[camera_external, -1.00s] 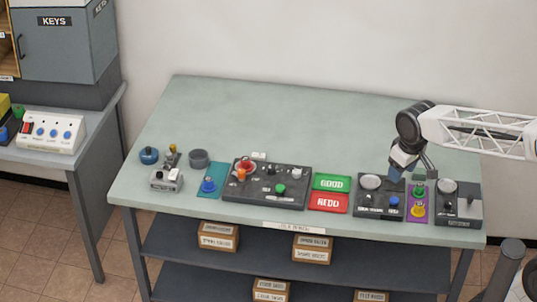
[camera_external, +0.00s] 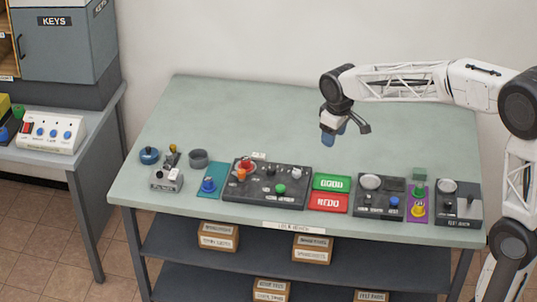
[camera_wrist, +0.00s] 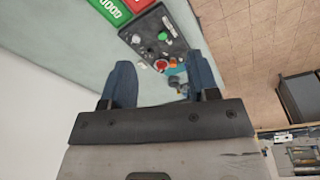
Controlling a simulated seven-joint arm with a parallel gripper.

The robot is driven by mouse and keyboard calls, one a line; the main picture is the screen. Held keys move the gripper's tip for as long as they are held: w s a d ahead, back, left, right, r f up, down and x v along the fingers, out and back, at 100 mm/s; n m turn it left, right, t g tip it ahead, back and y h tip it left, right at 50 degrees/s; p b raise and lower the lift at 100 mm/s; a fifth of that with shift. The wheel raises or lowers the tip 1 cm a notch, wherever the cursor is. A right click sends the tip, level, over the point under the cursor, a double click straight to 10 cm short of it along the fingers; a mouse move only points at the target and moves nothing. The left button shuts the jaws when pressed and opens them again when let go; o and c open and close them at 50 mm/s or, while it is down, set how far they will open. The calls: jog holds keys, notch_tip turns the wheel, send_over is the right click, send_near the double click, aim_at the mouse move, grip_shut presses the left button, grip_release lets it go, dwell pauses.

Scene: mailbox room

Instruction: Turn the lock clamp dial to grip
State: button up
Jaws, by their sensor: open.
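I cannot tell which control is the lock clamp dial, as the labels are too small to read. A dark panel (camera_external: 290,199) in the middle of the bench carries several knobs, among them a red-orange one (camera_external: 243,170) and a green one (camera_external: 280,188). The panel also shows in the wrist view (camera_wrist: 149,37). Two smaller dark panels stand at the right, one with a round grey disc and a blue knob (camera_external: 393,202), the other with a grey disc (camera_external: 446,186) and small levers. My gripper (camera_external: 346,136) is open and empty above the bench, up and right of the middle panel.
A green GOOD plate (camera_external: 332,183) and a red REDO plate (camera_external: 330,203) lie between the panels. A purple mat (camera_external: 417,214) with green and yellow knobs lies at the right. A blue knob on a teal mat (camera_external: 213,170) and small devices stand left. The bench's back half is clear.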

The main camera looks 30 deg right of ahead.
jog(key=w+a+f+n, duration=0.1)
jog(key=w+a+f, duration=0.25)
jog(key=w, duration=0.55)
jog(key=w+a+f+n, duration=0.1)
jog(key=w+a+f, duration=0.1)
jog(key=w+f, duration=0.5)
jog(key=n+g, duration=0.1)
jog(key=n, duration=0.1)
send_over(242, 171)
notch_tip(242, 171, down, 10)
jog(key=shift+s+f, duration=0.1)
jog(key=shift+f, duration=0.05)
jog(key=shift+w+f+n, duration=0.2)
jog(key=shift+n, duration=0.1)
jog(key=shift+f, duration=0.15)
jog(key=shift+f, duration=3.8)
jog(key=c, duration=0.9)
